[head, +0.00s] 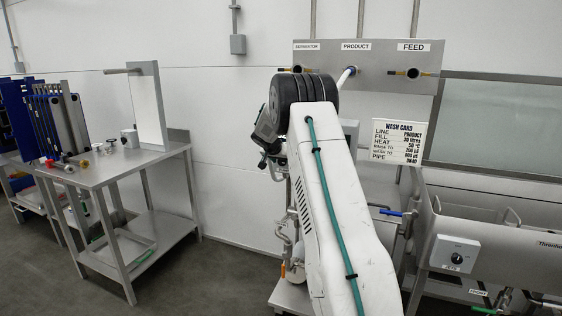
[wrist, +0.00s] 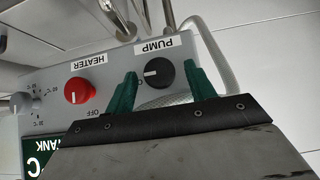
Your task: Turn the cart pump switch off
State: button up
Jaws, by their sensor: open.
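The black pump knob (wrist: 160,73) is on a grey panel (wrist: 60,75) in the wrist view, below an upside-down PUMP label (wrist: 158,46). Its white mark points left in the picture. My gripper (wrist: 162,76) is open, with one green finger on each side of this knob. I cannot tell whether the fingers touch it. A red HEATER knob (wrist: 79,91) sits to the left, with OFF printed near it. In the head view my gripper (head: 266,140) is a dark shape left of my arm, and my arm hides the panel and most of the cart.
A steel table (head: 110,170) with plates and small fittings stands at the left. A sink unit (head: 490,230) with a knob box (head: 455,253) is at the right. A wash card (head: 397,142) hangs below the pipe panel (head: 365,54). Open floor lies between table and cart.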

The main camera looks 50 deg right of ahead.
jog(key=c, duration=1)
jog(key=shift+o, duration=0.3)
jog(key=shift+w+g, duration=0.1)
jog(key=shift+g, duration=0.2)
jog(key=shift+w+a+f+n+g+h, duration=0.1)
jog(key=shift+w+n+g+h, duration=0.05)
jog(key=shift+n+g+h, duration=0.35)
jog(key=shift+w+a+n+g+h, duration=0.1)
jog(key=shift+n+g+h, duration=0.2)
jog(key=shift+n+g, duration=0.3)
jog(key=n+g+h, duration=0.1)
jog(key=g+h, duration=0.1)
jog(key=g, duration=0.1)
jog(key=shift+w+f+n, duration=0.2)
jog(key=shift+w+n, duration=0.05)
jog(key=shift+n, duration=0.15)
jog(key=n+g+h, duration=0.2)
jog(key=shift+w+a+f+g, duration=0.1)
jog(key=shift+f+g, duration=0.15)
jog(key=shift+g, duration=0.15)
jog(key=shift+f+n+g+h, duration=0.25)
jog(key=shift+n+g+h, duration=0.65)
jog(key=shift+n+h, duration=0.55)
